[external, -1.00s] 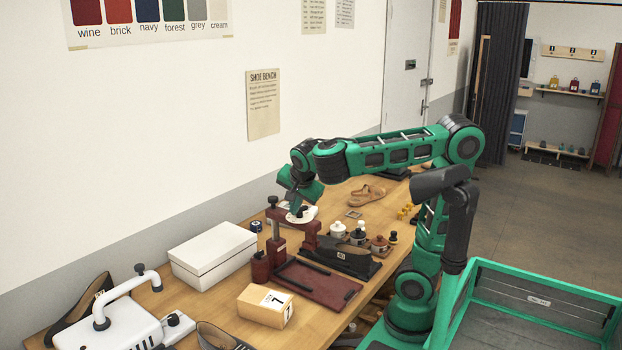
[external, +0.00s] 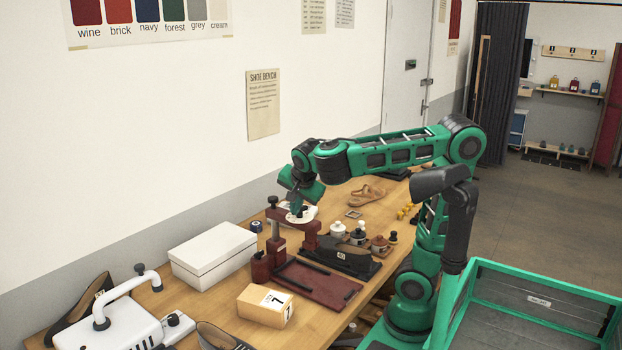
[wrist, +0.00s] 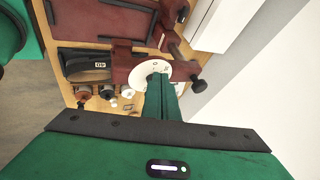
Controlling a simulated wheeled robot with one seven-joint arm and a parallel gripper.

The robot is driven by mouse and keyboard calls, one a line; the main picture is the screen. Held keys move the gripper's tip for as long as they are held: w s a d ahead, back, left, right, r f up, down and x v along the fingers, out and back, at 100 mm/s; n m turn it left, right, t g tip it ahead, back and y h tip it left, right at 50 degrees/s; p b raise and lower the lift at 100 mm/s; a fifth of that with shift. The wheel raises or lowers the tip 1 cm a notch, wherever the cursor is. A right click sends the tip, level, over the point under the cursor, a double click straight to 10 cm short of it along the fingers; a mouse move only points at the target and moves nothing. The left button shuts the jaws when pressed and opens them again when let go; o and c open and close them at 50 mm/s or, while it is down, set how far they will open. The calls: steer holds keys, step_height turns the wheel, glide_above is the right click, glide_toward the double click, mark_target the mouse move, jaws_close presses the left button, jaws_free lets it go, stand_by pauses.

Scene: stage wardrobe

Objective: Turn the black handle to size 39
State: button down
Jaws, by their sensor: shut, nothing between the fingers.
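A dark red shoe-bench device (external: 312,238) stands on the wooden bench, with a white dial (external: 292,220) on top; the dial also shows in the wrist view (wrist: 143,84). My gripper (external: 299,212) is shut and points down at the dial, its green fingertips (wrist: 158,80) over the dial's middle in the wrist view. The fingers hide the dial's centre, so I cannot make out a black handle there or read its size marks. A black knob (external: 272,201) tops the screw at the device's left end and shows in the wrist view (wrist: 198,87).
A white box (external: 213,255) stands left of the device and a cardboard box (external: 266,304) in front. A black shoe-shaped piece (external: 345,262) and small jars (external: 358,236) are close on the right. The wall is behind. A sandal (external: 367,195) lies farther back.

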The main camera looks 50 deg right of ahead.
steer(key=s+a+f+v, duration=0.1)
steer(key=v, duration=1.1)
